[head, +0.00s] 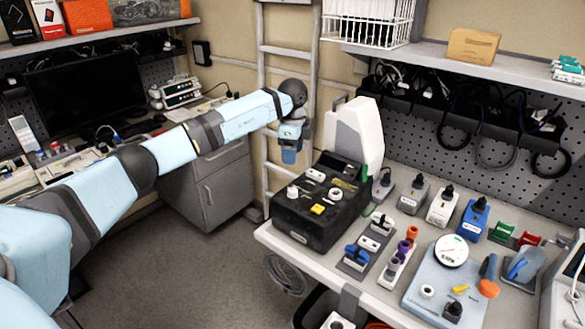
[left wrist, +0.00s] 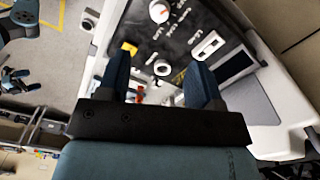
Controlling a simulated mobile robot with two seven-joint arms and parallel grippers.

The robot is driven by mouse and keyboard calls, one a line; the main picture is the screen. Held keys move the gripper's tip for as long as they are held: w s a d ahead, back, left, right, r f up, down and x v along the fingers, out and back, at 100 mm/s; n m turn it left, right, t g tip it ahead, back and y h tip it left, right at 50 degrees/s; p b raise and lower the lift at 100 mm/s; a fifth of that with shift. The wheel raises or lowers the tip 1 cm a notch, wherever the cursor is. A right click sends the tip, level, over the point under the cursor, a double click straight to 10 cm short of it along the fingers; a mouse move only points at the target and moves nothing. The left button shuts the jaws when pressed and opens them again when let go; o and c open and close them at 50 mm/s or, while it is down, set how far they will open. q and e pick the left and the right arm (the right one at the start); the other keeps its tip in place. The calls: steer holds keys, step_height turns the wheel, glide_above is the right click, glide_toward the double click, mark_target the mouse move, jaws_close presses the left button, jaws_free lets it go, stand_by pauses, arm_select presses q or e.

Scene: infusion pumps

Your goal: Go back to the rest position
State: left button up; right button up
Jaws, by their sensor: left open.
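My left arm reaches in from the left in the head view, and its gripper (head: 290,153) points down above the left front part of the bench. In the left wrist view the two dark blue fingers of the gripper (left wrist: 160,78) stand apart with nothing held between them. The black panelled pump unit (head: 318,218) with white knobs and a yellow button sits below and to the right of the gripper. Its panel (left wrist: 180,22) also shows beyond the fingers in the left wrist view. My right gripper is not in view.
The bench (head: 272,237) holds several connectors and a pale blue tray (head: 415,290). A ladder-like rack (head: 285,48) stands behind the gripper. A grey cabinet (head: 208,188) and a black monitor (head: 85,88) are at the left. Floor (head: 165,270) is open below my arm.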

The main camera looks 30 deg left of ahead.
arm_select(q)
steer(key=shift+r, duration=0.45)
